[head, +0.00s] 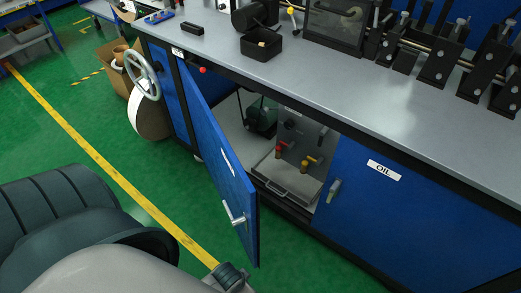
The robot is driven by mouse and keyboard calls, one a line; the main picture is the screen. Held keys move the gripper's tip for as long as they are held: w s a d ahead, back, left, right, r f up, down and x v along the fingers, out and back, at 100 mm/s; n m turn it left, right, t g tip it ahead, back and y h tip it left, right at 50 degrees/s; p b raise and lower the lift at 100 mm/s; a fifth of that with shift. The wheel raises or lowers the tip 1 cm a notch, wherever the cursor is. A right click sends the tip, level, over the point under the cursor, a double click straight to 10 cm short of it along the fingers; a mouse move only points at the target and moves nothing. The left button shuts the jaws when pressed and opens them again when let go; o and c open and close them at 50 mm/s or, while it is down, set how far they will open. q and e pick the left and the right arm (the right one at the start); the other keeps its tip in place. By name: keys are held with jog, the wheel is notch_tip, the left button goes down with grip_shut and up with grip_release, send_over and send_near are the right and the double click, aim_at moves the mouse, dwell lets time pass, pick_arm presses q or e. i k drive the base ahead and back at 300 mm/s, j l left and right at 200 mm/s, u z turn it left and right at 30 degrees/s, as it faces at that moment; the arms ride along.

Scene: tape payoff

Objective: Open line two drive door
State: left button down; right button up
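A blue cabinet door (215,150) under the bench stands swung well out from the cabinet front, hinged on its left side. It has a silver lever handle (233,214) near its free edge and a white label (227,162) too oblique to read. The compartment behind it is exposed, with a dark motor-like unit (262,116) at the back. Large grey and dark rounded links of my arm fill the lower left, apart from the door in the picture. Neither of my grippers can be made out.
Inside the cabinet are red (281,149) and yellow (311,162) valves and a tray (288,182). A shut blue door labelled OIL (385,170) is to the right. A handwheel (145,76) projects at the left bench end. Green floor (150,185) left of the door is clear.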

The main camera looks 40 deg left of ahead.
aim_at(233, 185)
jog(key=i+l, duration=0.15)
jog(key=l, duration=0.25)
jog(key=i+l, duration=0.15)
jog(key=l, duration=0.25)
jog(key=i+l, duration=0.2)
jog(key=l, duration=0.2)
jog(key=i+l, duration=0.15)
jog(key=l, duration=0.25)
jog(key=l+u, duration=0.1)
jog(key=u, duration=1.2)
